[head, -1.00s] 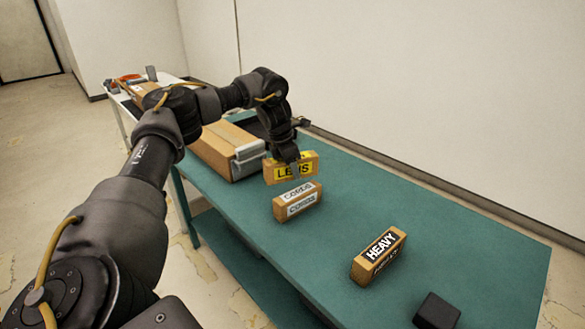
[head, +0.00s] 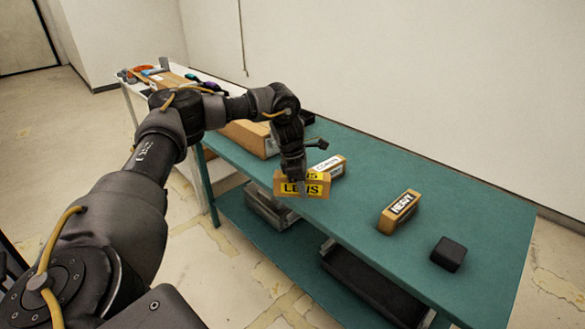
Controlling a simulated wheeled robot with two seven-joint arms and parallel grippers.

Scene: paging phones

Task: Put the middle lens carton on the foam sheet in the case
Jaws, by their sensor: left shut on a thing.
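The lens carton (head: 314,190), brown with a yellow "LENS" label, is in my left gripper (head: 301,180). The gripper is shut on it from above. The carton hangs near the front edge of the green table and hides part of the cords carton (head: 331,164) behind it; I cannot tell the gap below it. I cannot make out the foam sheet or clearly identify the case. My right gripper is not in view.
A brown "HEAVY" carton (head: 399,212) and a black block (head: 448,254) stand on the green table (head: 470,210) at right. A larger brown box (head: 250,138) is partly hidden behind my arm. Bins (head: 365,285) sit on the lower shelf. A cluttered white table stands at back left.

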